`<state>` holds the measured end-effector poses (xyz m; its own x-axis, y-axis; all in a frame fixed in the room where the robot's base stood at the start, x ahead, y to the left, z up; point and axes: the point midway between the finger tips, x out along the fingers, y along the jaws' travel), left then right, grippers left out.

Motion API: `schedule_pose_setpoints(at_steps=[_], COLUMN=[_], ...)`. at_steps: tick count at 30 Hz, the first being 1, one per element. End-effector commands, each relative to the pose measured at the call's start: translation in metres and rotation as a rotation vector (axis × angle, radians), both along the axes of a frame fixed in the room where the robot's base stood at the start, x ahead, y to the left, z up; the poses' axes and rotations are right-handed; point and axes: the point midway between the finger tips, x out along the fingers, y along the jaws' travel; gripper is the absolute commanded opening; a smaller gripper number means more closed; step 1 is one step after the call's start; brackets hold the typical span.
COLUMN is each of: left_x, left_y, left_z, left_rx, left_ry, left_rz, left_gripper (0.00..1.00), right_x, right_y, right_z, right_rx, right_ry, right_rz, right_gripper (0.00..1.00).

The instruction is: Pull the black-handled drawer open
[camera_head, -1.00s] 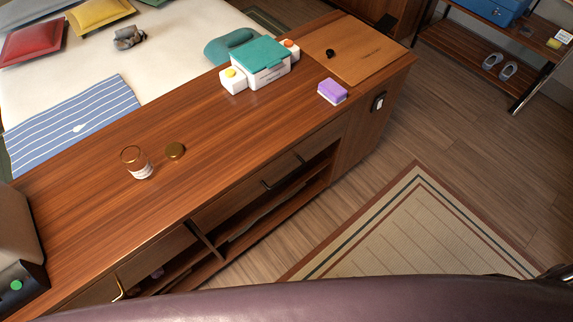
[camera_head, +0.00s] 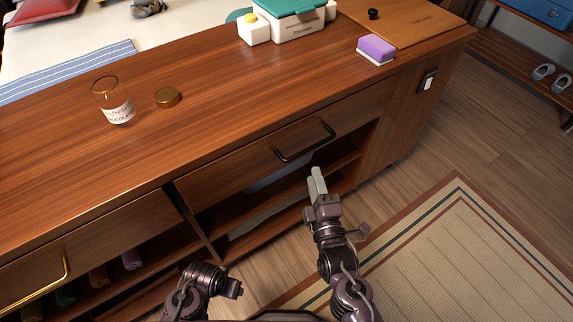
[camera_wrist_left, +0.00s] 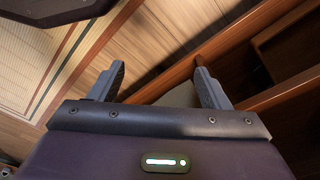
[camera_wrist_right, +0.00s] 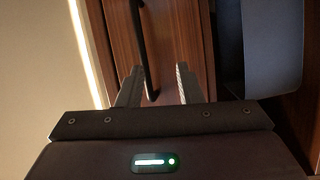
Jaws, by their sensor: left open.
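The black handle (camera_head: 305,142) sits on the front of a wooden drawer (camera_head: 240,165) in the long cabinet. That drawer looks shut. My right gripper (camera_head: 316,175) is just below and in front of the handle in the head view, its fingers pointing up toward it. In the right wrist view my right gripper (camera_wrist_right: 160,80) has its fingers apart and empty. The black handle (camera_wrist_right: 142,45) shows as an upright bar between the fingers, nearer the left one; contact cannot be told. My left gripper (camera_head: 236,288) is low in front of the cabinet; in the left wrist view its fingers (camera_wrist_left: 158,82) are apart and empty.
Open shelves (camera_head: 265,205) lie below the drawer. A gold-handled drawer (camera_head: 90,240) is at the left. A rug (camera_head: 470,260) covers floor at right.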

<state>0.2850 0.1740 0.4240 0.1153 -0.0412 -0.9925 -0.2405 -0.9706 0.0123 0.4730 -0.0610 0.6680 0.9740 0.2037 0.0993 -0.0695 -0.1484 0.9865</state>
Motion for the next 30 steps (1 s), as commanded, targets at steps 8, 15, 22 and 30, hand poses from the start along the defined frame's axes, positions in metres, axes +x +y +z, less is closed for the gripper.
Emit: schedule_pose_setpoints(at_steps=[8, 15, 22, 30], left_x=[0.004, 0.005, 0.005, 0.004], left_y=[-0.002, -0.003, -0.004, -0.004], left_z=[0.008, 0.017, 0.023, 0.024], left_rx=[0.0, -0.001, -0.001, -0.001], left_ry=[-0.001, 0.001, 0.003, 0.007], left_rz=[-0.003, -0.007, -0.009, -0.01], left_gripper=[0.71, 0.71, 0.71, 0.71], right_x=[0.017, 0.055, 0.075, 0.077], right_y=[0.003, 0.01, 0.014, 0.014], right_z=[0.024, 0.03, 0.032, 0.032], right_rx=[-0.044, -0.043, -0.044, -0.044], right_ry=[-0.085, -0.082, -0.079, -0.079], right_rz=[-0.021, -0.02, -0.02, -0.019], right_gripper=[0.33, 0.33, 0.33, 0.33])
